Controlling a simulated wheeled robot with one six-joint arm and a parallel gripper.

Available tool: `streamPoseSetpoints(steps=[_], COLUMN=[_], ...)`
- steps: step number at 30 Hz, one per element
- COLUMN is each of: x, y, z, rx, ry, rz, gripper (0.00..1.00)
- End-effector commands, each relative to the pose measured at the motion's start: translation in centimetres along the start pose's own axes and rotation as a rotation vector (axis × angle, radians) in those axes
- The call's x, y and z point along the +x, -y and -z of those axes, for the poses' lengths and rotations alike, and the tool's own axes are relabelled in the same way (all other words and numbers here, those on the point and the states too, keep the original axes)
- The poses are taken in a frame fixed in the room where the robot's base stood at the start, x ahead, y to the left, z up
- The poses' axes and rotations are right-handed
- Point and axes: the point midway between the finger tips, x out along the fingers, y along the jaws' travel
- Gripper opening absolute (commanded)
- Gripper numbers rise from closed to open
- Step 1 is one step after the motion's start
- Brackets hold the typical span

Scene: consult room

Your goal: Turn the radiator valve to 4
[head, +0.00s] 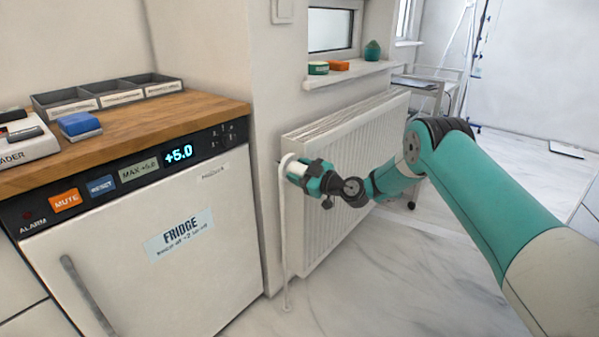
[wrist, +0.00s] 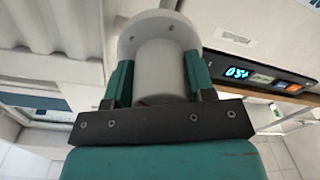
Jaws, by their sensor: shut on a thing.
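The white radiator (head: 345,170) stands against the wall right of the fridge. Its valve (head: 297,169) is a pale round knob at the radiator's near top corner, on a white pipe that runs down to the floor. My gripper (head: 306,173) reaches it from the right and is shut on it. In the wrist view the valve (wrist: 160,70) shows as a light grey cylinder between the two green fingers of my gripper (wrist: 160,85), with a wider pale round part behind it. No numbers or mark on the valve can be read in either view.
The white fridge (head: 150,235) stands close left of the valve, under a wooden worktop (head: 150,118). A window sill (head: 350,74) with small items is above the radiator. A trolley (head: 425,85) stands behind. The floor (head: 400,290) in front is clear.

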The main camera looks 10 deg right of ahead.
Motion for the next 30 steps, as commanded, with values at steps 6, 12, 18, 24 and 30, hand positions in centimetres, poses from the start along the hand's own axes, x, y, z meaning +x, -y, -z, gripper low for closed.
streamPoseSetpoints(steps=[6,12,18,24,30], x=[-0.01,-0.01,-0.02,-0.02,-0.02], y=[0.03,0.05,0.07,0.02,-0.02], z=[-0.04,-0.11,-0.16,-0.13,-0.12], rx=[0.041,0.151,0.325,0.516,0.706], ry=[-0.002,-0.006,-0.010,-0.016,-0.021], rz=[0.001,-0.001,-0.003,-0.006,-0.009], gripper=[0.26,0.26,0.26,0.26,0.26])
